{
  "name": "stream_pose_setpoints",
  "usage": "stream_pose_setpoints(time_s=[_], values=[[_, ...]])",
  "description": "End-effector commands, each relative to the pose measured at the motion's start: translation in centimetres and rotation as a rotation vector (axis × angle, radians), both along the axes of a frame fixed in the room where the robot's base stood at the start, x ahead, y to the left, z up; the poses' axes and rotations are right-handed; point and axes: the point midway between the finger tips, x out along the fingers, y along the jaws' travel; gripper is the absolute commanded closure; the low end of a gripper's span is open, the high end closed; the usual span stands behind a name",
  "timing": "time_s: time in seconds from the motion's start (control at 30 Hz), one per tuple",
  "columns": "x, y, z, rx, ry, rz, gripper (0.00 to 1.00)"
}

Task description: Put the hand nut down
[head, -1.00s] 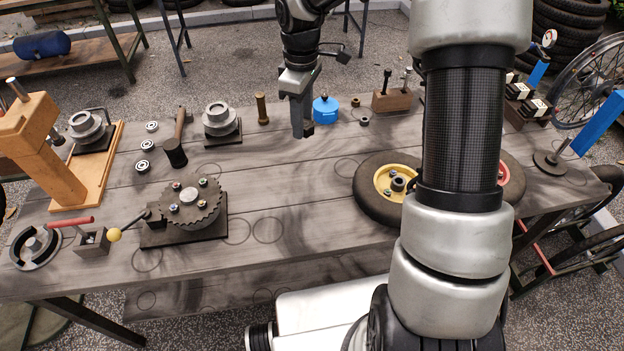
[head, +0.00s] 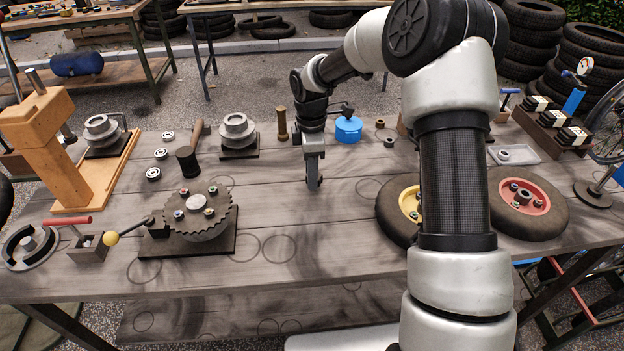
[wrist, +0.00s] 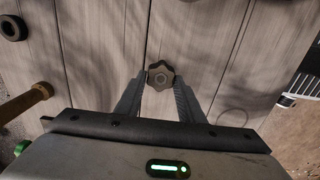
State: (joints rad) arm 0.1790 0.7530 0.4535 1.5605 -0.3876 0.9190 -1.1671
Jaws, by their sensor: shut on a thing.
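The hand nut (wrist: 159,74) is a small dark, lobed knob with a round centre. In the wrist view it sits between the tips of my gripper (wrist: 160,88), which is shut on it. In the head view my gripper (head: 313,184) points down over the middle of the wooden bench (head: 330,240), behind its front edge. The nut cannot be made out clearly there. I cannot tell whether the nut touches the bench top.
A toothed disc fixture (head: 198,216) stands to the left and wheels with a yellow (head: 409,203) and a red hub (head: 524,196) to the right. A blue pot (head: 348,130) and a brass-coloured post (head: 282,124) stand behind. Bare bench lies in front of my gripper.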

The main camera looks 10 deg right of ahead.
Motion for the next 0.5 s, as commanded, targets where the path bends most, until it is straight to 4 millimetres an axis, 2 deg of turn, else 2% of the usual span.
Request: stream_pose_setpoints(time_s=[0.03, 0.1, 0.47, 0.5], values=[[-0.05, 0.03, -1.18, 0.0, 0.002, 0.0, 0.92], [-0.01, 0.02, -1.77, 0.0, 0.0, -0.001, 0.92], [0.01, 0.01, -2.11, 0.0, 0.0, -0.001, 0.92], [0.01, 0.01, -2.16, 0.0, -0.001, -0.001, 0.63]])
